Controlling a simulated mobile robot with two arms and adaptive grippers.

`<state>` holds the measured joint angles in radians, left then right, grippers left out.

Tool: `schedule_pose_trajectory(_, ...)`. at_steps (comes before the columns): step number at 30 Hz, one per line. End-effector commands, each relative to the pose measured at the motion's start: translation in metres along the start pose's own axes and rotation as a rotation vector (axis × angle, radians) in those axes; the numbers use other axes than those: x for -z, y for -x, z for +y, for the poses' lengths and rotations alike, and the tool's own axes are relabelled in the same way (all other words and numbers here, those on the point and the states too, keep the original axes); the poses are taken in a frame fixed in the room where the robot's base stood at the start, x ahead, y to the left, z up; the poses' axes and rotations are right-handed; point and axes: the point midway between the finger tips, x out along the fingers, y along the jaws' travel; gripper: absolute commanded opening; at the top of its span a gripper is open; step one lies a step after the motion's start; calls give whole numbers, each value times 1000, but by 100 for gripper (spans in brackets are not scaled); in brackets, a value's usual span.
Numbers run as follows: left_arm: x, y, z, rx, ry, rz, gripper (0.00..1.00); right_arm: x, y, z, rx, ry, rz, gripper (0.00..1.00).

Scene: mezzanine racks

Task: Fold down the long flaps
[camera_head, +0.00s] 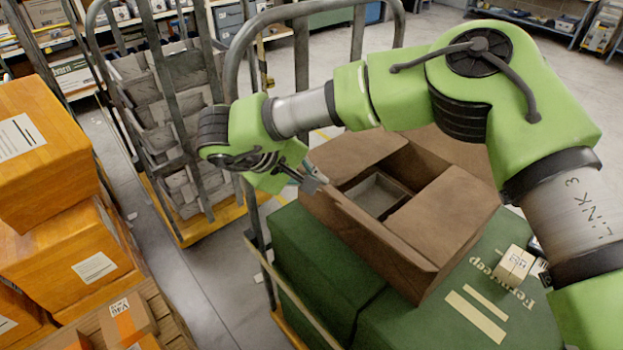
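A brown carton (375,245) stands on green boxes, its top partly open. Two inner flaps, one at the back left (352,157) and one at the right (443,214), lie folded inward with a gap between them, through which the inside (377,193) shows. A far flap (452,150) stands up behind, partly hidden by my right arm. My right gripper (312,181) is at the carton's left corner, its fingertips close to the near edge. I cannot tell whether it touches or whether its fingers are open. My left gripper is out of view.
Green boxes (325,260) carry the carton on a cart with a grey tube frame (240,62). A small box (514,264) lies right of the carton. Orange boxes (62,245) are stacked at left. Another cart (180,130) holds grey items behind.

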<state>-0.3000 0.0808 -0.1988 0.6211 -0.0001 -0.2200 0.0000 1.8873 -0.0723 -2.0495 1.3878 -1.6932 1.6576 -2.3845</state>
Motion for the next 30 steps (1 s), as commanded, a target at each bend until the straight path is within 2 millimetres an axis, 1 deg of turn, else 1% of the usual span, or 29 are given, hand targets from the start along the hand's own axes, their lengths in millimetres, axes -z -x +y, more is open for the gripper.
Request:
schedule_pose_trajectory(1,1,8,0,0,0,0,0,-1,2,8,40,-5,-3,0)
schedule_pose_trajectory(3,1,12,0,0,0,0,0,0,1,12,93,-5,-2,0)
schedule_pose_trajectory(10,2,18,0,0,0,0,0,0,-2,23,237,-4,-1,0)
schedule_pose_trajectory(18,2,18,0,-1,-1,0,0,0,-5,30,227,0,-1,0)
schedule_pose_trajectory(30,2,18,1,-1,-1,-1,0,0,-5,31,225,0,-1,0)
